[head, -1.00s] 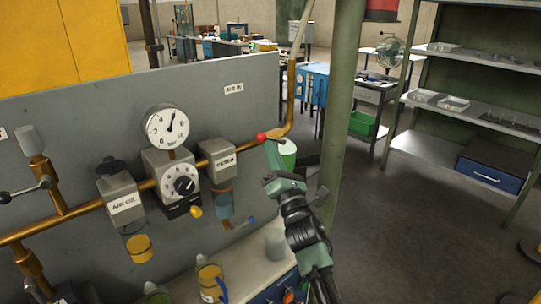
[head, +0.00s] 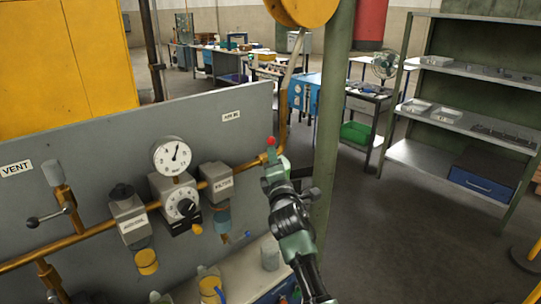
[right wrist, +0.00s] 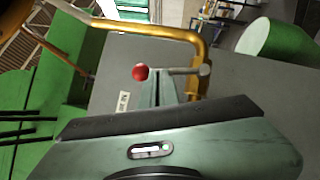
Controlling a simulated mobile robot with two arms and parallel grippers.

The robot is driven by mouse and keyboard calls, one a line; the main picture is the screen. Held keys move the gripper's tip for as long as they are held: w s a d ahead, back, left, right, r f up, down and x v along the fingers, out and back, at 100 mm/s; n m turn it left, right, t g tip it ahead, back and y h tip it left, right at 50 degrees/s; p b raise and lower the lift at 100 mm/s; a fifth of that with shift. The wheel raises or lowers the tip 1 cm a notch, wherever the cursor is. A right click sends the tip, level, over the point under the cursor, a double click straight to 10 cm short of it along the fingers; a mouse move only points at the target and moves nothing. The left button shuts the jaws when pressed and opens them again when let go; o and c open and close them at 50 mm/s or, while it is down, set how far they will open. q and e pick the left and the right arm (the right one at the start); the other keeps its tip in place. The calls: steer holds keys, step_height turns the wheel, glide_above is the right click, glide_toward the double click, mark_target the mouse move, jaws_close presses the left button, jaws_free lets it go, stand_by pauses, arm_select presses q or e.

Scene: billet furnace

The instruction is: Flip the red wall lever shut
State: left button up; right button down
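The red-knobbed wall lever (head: 271,141) is on the brass pipe near the panel's right end, under the AIR IN label. In the head view its knob stands above the pipe. In the right wrist view its red knob (right wrist: 140,72) and rod lie across the pipe's line. My right gripper (head: 270,162) is just below the knob. In the right wrist view its narrow fingers (right wrist: 158,88) are together, with tips at the rod beside the knob. Contact is hard to tell. My left gripper is out of view.
The grey panel (head: 95,175) carries a gauge (head: 171,156), a regulator (head: 177,202), a filter (head: 216,182) and a black-knobbed VENT lever (head: 33,222). A green post (head: 335,130) stands close to the right of my arm.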

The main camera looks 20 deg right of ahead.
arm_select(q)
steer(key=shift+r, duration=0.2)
arm_select(e)
steer(key=shift+w+d+r, duration=0.15)
steer(key=shift+d+r, duration=0.15)
steer(key=shift+r, duration=0.05)
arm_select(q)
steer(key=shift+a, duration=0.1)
arm_select(e)
steer(key=shift+w, duration=0.1)
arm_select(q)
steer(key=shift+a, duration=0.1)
arm_select(e)
steer(key=shift+f, duration=0.1)
